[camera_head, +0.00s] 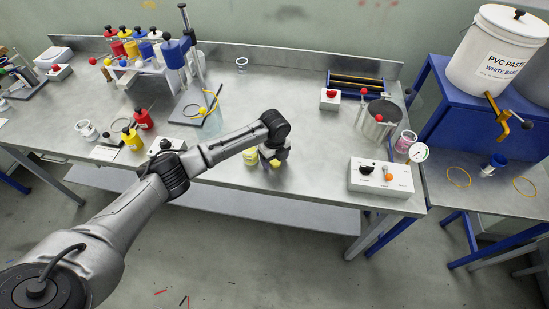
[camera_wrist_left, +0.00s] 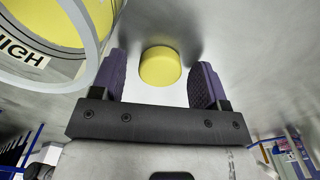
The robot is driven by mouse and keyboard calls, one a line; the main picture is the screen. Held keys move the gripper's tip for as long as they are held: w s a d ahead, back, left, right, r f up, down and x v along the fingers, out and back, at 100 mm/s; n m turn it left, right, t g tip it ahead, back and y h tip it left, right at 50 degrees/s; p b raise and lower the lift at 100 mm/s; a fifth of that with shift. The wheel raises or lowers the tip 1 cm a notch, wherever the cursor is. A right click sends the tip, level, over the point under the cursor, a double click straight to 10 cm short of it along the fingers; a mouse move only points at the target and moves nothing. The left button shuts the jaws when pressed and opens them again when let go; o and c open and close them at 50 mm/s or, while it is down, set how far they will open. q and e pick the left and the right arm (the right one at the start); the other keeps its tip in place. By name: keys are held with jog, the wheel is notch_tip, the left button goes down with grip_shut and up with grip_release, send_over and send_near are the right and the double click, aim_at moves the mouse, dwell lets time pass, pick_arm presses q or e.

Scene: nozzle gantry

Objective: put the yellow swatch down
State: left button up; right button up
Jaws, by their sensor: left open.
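The yellow swatch shows in the left wrist view as a yellow disc (camera_wrist_left: 160,66) on a pale card, between the fingers of my left gripper (camera_wrist_left: 162,85). The two purple-padded fingers are open, one on each side, with gaps beside the disc. I cannot tell whether the card lies flat on the bench. In the head view my left gripper (camera_head: 273,158) points down at the bench's front part and hides most of the swatch. My right gripper is not in view.
A jar of yellow paste (camera_head: 250,157) stands close left of my gripper; it also fills the upper left of the wrist view (camera_wrist_left: 45,25). A control box (camera_head: 381,177) and a metal pot (camera_head: 379,118) stand to the right. The bench (camera_head: 310,165) is bare between.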

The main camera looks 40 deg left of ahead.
pick_arm(q)
jog(key=shift+r+p, duration=1)
jog(key=shift+r, duration=5.05)
jog(key=shift+n, duration=0.6)
jog(key=s+d+f, duration=0.1)
jog(key=d+f, duration=0.1)
jog(key=s+d+f, duration=0.2)
jog(key=f, duration=0.1)
jog(key=s+d+f, duration=0.1)
jog(key=d+f, duration=0.1)
jog(key=d, duration=0.1)
jog(key=shift+s+d+f, duration=0.1)
jog(key=shift+s+f, duration=0.05)
jog(key=shift+s, duration=0.2)
jog(key=s+d+f+n+t+h, duration=0.1)
jog(key=s+d+f+n, duration=0.2)
jog(key=s, duration=0.4)
jog(key=s+d+f+n+t, duration=0.1)
jog(key=s+d+f+n, duration=0.1)
jog(key=s+d+n, duration=0.3)
jog(key=s+d+f+n+t+h, duration=0.1)
jog(key=s+d+f+n, duration=0.15)
jog(key=s, duration=0.55)
jog(key=s+a+r+n+y, duration=0.1)
jog(key=s+a+r+n, duration=0.2)
jog(key=s+n, duration=0.4)
jog(key=s, duration=0.4)
jog(key=shift+s+a+t+y, duration=0.2)
jog(key=shift+s+t+y, duration=0.1)
jog(key=shift+y, duration=0.1)
